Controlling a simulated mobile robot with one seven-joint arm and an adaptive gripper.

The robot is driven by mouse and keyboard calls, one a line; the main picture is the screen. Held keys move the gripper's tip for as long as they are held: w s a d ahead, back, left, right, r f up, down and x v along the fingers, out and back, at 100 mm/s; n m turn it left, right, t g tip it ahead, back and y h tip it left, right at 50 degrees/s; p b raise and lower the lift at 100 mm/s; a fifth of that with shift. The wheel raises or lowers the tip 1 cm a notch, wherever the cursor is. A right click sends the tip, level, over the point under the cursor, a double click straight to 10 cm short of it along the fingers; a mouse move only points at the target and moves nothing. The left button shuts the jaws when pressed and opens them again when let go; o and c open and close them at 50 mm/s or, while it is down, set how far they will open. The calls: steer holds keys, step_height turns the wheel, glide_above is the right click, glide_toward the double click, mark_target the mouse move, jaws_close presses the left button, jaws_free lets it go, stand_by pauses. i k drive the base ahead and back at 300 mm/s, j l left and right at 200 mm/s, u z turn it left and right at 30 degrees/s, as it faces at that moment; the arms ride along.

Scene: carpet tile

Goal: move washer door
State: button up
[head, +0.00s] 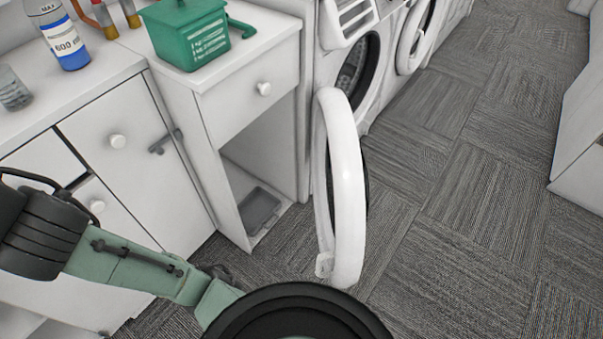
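The washer door (347,190) is a thick white ring, seen nearly edge-on in the head view. It stands swung wide open from the front of the near washer (344,20), over the carpet. The washer's round drum opening (355,72) shows behind it. My green arm reaches in from the left, low in front of the cabinets, and passes behind a black round part at the bottom edge. I cannot make out my gripper's fingers. No contact between my arm and the door shows.
A second washer with a round door (415,38) stands farther back. White cabinets (135,150) and an open cubby with a grey tray (260,210) stand left of the door. A green box (187,32) and a blue-filled bottle (60,35) sit on top. Carpet (470,215) to the right is clear.

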mark_target(340, 185)
steer(key=k+j+z, duration=0.2)
steer(key=z, duration=0.2)
steer(key=k+j+z, duration=0.5)
steer(key=z, duration=0.35)
steer(key=k, duration=0.05)
